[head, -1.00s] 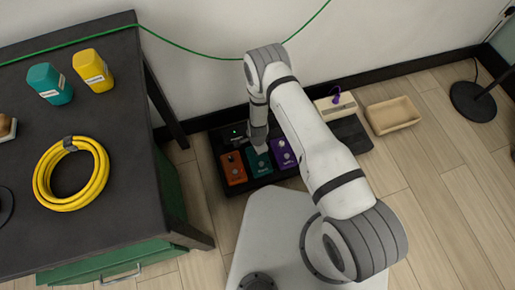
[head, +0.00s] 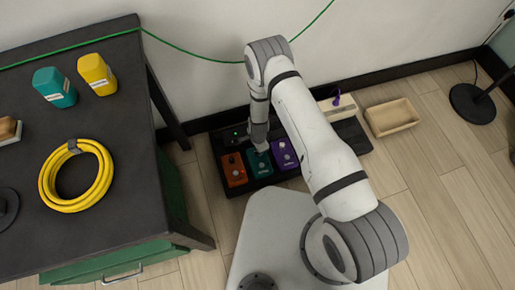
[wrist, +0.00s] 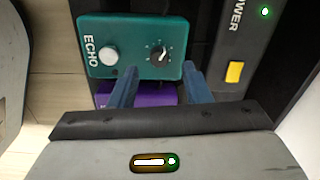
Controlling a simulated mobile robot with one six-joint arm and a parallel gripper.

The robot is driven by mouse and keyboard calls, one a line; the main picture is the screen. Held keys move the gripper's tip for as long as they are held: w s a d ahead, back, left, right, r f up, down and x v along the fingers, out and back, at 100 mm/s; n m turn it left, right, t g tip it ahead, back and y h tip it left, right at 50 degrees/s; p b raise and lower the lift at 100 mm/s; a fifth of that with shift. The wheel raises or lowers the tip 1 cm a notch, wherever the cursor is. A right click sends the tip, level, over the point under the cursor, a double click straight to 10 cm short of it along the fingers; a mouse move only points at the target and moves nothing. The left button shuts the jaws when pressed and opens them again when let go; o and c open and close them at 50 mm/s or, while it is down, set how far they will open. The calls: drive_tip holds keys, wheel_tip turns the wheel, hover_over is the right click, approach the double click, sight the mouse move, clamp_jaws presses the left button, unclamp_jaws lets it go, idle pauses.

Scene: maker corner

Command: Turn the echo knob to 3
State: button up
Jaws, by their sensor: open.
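The teal echo pedal (head: 259,168) sits on the dark pedalboard between an orange pedal and a purple pedal. The wrist view shows its ECHO label, a round pale footswitch (wrist: 108,54) and the black echo knob (wrist: 159,53) with a light pointer. Small scale marks ring the knob; their numbers are too small to read. My gripper (wrist: 160,70) is open, its two blue fingers apart on either side of the knob's line, tips short of the knob in the picture. Nothing is between them. In the head view, the gripper end (head: 262,149) hides the pedal's upper part.
The orange pedal (head: 234,171) and purple pedal (head: 284,155) flank the echo pedal closely. A power box (wrist: 238,50) with a yellow switch (wrist: 234,72) and green light stands alongside. A wooden tray (head: 392,118) lies right of the board; a dark table (head: 125,130) stands left.

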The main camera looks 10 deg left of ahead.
wheel_tip(320, 180, up, 4)
drive_tip(key=shift+r+p, duration=0.1)
drive_tip(key=shift+p, duration=0.5)
drive_tip(key=w+d+r+n+p, duration=0.1)
drive_tip(key=w+d+r+p, duration=0.2)
drive_tip(key=r, duration=1)
drive_tip(key=w+r+n+p, duration=0.1)
drive_tip(key=w+r+p, duration=0.25)
drive_tip(key=r, duration=0.95)
drive_tip(key=s+d+r+n+t+p, duration=0.1)
drive_tip(key=d+r+n+p, duration=0.35)
drive_tip(key=r, duration=1.05)
drive_tip(key=d+r+m+p, duration=0.15)
drive_tip(key=d+r, duration=0.55)
drive_tip(key=r, duration=0.7)
drive_tip(key=s+d+r+n+p, duration=0.1)
drive_tip(key=s+d+r+p, duration=0.2)
drive_tip(key=s+r, duration=0.3)
drive_tip(key=s+d+r+n+t+p, duration=0.1)
drive_tip(key=s+d+r+n+p, duration=0.1)
drive_tip(key=s+d+r+p, duration=0.2)
drive_tip(key=s+d+r+n+p, duration=0.2)
drive_tip(key=s+d+r, duration=0.4)
drive_tip(key=r, duration=0.9)
drive_tip(key=s+p, duration=0.1)
drive_tip(key=s, duration=0.2)
drive_tip(key=shift+s, duration=0.15)
